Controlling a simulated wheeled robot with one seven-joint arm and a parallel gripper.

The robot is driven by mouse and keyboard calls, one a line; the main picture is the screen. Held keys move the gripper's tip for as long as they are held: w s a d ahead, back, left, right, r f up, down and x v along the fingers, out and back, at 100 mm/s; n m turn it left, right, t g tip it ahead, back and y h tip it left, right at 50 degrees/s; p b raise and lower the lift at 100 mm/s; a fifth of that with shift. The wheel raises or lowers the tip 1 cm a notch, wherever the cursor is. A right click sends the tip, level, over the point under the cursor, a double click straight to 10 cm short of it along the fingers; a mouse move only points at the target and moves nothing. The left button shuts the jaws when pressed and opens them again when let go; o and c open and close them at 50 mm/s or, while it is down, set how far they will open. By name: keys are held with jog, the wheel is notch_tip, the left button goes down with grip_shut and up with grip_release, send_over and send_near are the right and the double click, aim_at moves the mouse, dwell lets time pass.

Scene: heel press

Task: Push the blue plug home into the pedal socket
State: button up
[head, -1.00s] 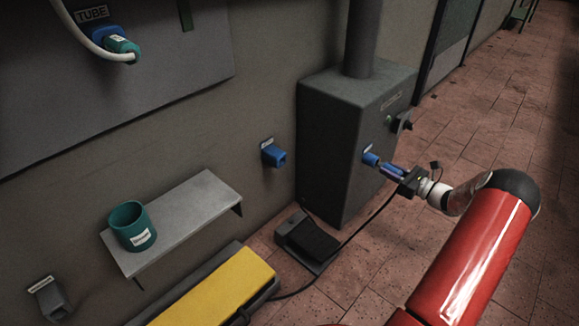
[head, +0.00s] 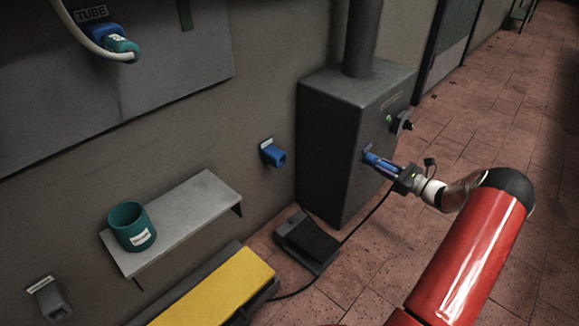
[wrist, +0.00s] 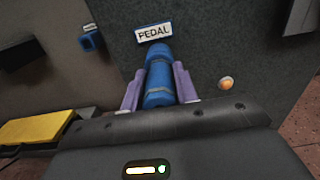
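The blue plug (head: 380,164) is held level at the front of the dark grey cabinet, and its tip meets the blue pedal socket (head: 368,157). No gap shows between them in the head view; how deep the plug sits cannot be told. In the wrist view the plug (wrist: 158,88) lies between the two purple fingers of my gripper (wrist: 159,85), which are closed on its sides. The socket (wrist: 158,50) is straight ahead under a white PEDAL label (wrist: 153,32). My gripper also shows in the head view (head: 388,167).
A black cable (head: 365,218) hangs from the plug's rear toward the foot pedal (head: 308,240) on the floor. Another blue socket (head: 273,153) is on the wall. A lamp (wrist: 226,84) glows orange beside the pedal socket. A shelf (head: 190,215) holds a teal cup (head: 131,226).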

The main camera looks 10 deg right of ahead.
jog(key=o, duration=0.4)
